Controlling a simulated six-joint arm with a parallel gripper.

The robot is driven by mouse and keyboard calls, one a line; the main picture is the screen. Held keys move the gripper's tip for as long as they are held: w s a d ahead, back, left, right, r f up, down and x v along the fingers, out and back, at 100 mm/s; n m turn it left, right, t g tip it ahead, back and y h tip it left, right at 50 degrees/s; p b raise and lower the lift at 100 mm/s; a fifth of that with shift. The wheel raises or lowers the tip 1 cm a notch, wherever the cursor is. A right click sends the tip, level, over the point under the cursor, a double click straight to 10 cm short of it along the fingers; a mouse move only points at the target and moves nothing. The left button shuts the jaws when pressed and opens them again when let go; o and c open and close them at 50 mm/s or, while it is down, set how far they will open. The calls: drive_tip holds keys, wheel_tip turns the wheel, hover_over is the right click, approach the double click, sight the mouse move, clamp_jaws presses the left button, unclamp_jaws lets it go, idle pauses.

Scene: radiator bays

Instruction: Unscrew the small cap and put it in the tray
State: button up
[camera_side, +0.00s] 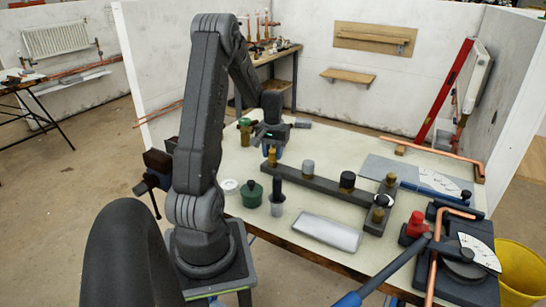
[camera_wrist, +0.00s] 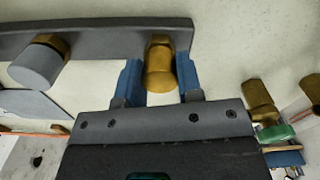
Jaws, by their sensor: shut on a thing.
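The small brass cap (camera_wrist: 159,72) sits on a brass fitting at the left end of a dark grey bar (camera_side: 325,188) on the bench. It also shows in the side view (camera_side: 272,160), just under my gripper (camera_side: 272,152). My gripper's two blue fingers (camera_wrist: 160,82) stand on either side of the cap and are shut on it. The cap is still in line with its fitting; its thread is hidden. A pale grey shallow tray (camera_side: 327,233) lies on the bench in front of the bar and looks empty.
Along the bar stand a larger grey cap (camera_side: 308,168), a black cap (camera_side: 347,180) and brass fittings at the right end. A white disc (camera_side: 229,186), a green pot (camera_side: 252,195) and a dark upright piece (camera_side: 278,190) stand left of the tray. A pipe bender (camera_side: 460,250) fills the front right.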

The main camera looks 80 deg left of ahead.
drive_tip(key=n, duration=0.6)
drive_tip(key=o, duration=0.9)
drive_tip(key=shift+c, duration=0.2)
